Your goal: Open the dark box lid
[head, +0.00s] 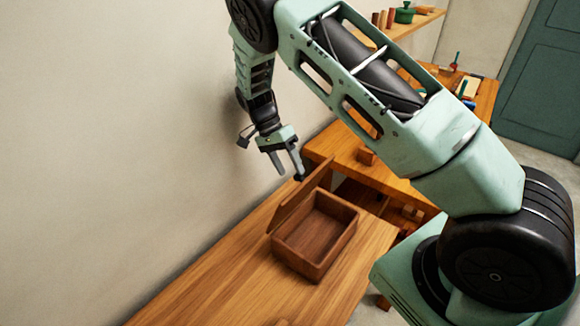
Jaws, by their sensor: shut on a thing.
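The dark brown wooden box (318,262) stands on the wooden bench top, its inside showing and empty. Its lid (302,198) stands up along the side nearest the wall, raised well off the opening. My gripper (291,177) is at the upper edge of the lid, on the wall side, fingers pointing down. It is shut on the lid, with the two fingertips a little apart; the exact contact between fingers and lid is hard to make out at this size.
The plain wall (110,130) runs close along the left of the bench (215,290). Behind stands another wooden table (375,175) with a small wooden block (366,156) on it. A shelf with a green pot (404,14) is at the top. The bench front is clear.

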